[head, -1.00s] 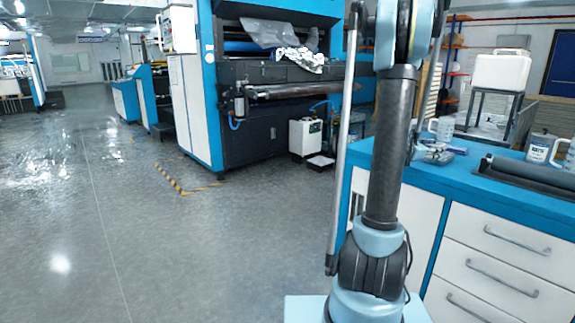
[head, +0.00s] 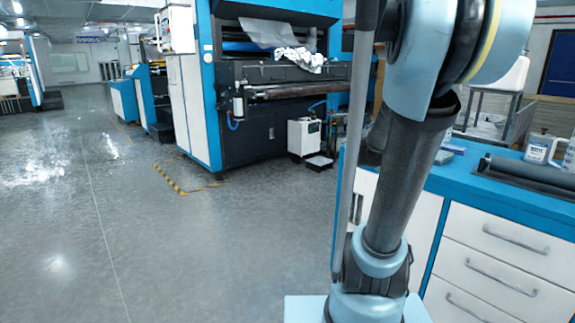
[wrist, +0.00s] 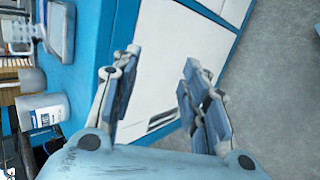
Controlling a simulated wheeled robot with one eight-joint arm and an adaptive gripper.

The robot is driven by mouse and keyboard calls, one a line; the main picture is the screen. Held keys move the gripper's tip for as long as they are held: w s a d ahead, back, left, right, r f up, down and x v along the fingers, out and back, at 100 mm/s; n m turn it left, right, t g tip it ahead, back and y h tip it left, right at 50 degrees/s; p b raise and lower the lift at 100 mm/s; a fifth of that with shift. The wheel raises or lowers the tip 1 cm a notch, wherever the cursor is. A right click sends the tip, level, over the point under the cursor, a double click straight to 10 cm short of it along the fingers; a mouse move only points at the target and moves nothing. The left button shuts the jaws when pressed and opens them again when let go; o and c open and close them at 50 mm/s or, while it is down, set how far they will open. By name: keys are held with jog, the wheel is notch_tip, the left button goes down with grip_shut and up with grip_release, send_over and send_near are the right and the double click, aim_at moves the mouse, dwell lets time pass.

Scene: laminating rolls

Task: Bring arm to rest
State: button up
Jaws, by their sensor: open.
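My arm (head: 400,180) rises in front of the blue-topped cabinet in the head view, its upper part leaning to the right and close to the camera. My gripper (wrist: 160,82) shows only in the wrist view. Its two fingers stand apart with nothing between them. Beyond them are the cabinet's white front (wrist: 170,50) and the grey floor. The gripper is out of sight in the head view.
The blue worktop (head: 475,175) bears a dark roll (head: 530,172) and a labelled jug (head: 541,149). White drawers (head: 490,245) are below. A large blue-and-white machine (head: 265,90) stands behind. Open floor (head: 130,230) lies at the left.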

jog(key=s+a+f+m+g+y, duration=0.1)
jog(key=s+a+f+m+y, duration=0.2)
jog(key=s+a, duration=0.6)
jog(key=s+a+f+m+g+y, duration=0.1)
jog(key=s+a+f+m+y, duration=0.3)
jog(key=s+a, duration=0.5)
notch_tip(320, 180, down, 3)
jog(key=shift+a+r+m+y, duration=0.1)
jog(key=shift+a+m+y, duration=0.3)
jog(key=shift+a, duration=0.8)
jog(key=shift+s, duration=0.1)
jog(key=shift+w+f, duration=0.2)
jog(key=shift+w, duration=0.25)
